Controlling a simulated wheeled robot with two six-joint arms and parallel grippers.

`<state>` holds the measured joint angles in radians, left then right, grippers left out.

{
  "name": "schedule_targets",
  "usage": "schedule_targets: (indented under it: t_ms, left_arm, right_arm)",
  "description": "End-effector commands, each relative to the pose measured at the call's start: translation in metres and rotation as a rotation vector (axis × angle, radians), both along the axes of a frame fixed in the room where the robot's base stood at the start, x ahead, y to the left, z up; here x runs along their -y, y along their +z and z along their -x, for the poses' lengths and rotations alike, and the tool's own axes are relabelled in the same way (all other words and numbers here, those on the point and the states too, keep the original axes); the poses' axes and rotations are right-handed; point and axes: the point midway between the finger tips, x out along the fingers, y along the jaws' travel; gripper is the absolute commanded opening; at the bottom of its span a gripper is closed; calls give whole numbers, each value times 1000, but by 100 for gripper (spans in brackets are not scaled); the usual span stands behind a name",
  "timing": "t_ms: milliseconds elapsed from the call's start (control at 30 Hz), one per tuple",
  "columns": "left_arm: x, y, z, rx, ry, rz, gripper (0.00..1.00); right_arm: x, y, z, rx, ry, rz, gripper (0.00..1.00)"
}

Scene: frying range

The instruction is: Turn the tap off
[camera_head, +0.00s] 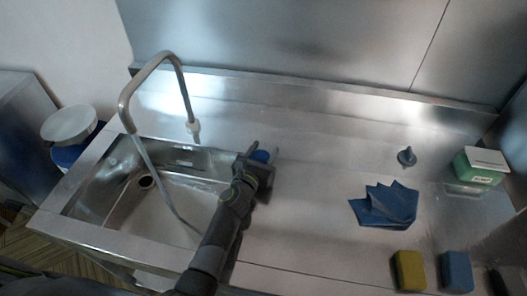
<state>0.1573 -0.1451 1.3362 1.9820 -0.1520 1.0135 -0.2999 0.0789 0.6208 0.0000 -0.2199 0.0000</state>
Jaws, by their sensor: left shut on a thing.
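A blue knob (261,156) sits at the sink's right edge, partly hidden by my left gripper. My left gripper (258,165) is shut on this blue knob. Its arm comes up from the bottom of the view and covers the sink's right front part. My right gripper is not in view.
To the right on the steel counter lie a folded blue cloth (386,205), a grey knob-like piece (407,156), a green and white box (480,167), a yellow sponge (409,270) and a blue sponge (456,271). The counter between gripper and cloth is clear. A steel wall stands behind.

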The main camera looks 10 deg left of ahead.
Motion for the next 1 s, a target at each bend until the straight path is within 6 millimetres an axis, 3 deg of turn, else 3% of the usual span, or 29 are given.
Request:
schedule_targets:
  t_ms: [267,500,1000]
  left_arm:
    - [1,2,0,-1,-91,-3,27]
    - [4,0,1,-2,-274,-4,27]
    - [11,-3,6,-1,-641,-2,27]
  right_arm:
    - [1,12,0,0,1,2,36]
    - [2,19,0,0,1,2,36]
    - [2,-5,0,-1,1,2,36]
